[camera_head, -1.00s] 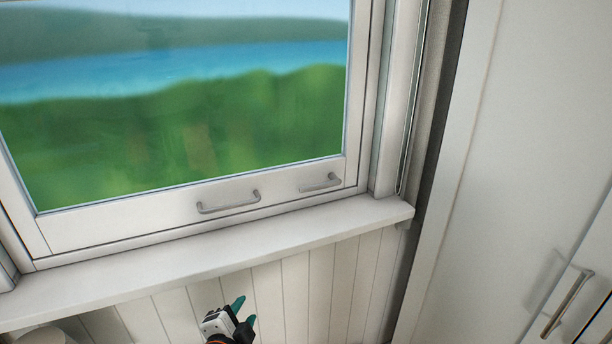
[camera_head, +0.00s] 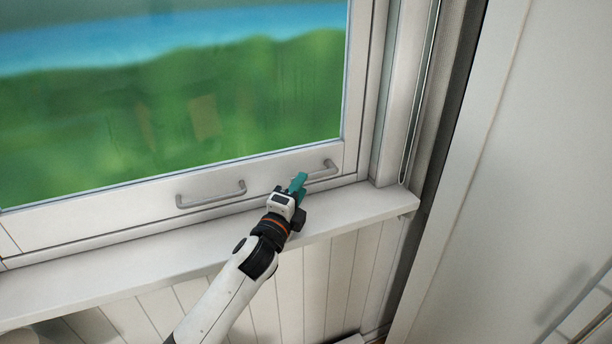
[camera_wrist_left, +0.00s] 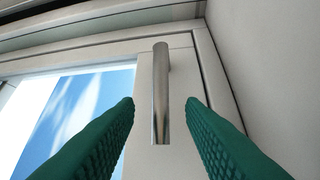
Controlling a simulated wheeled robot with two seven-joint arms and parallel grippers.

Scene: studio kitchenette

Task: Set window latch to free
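The window latch is a small grey metal handle (camera_head: 324,171) low on the right of the window frame (camera_head: 120,213). In the left wrist view the same handle (camera_wrist_left: 160,92) stands between the two teal fingers, with a gap on each side. My left gripper (camera_head: 298,183) is open, with its fingertips at the handle's left end in the head view. The gripper hides part of that end. Whether the fingers touch it cannot be told from the head view. My right gripper is out of view.
A second, longer grey handle (camera_head: 211,196) sits on the frame to the left. The white sill (camera_head: 347,211) juts out below the window. A white cabinet (camera_head: 520,170) with a metal handle stands at the right. Panelled wall is below the sill.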

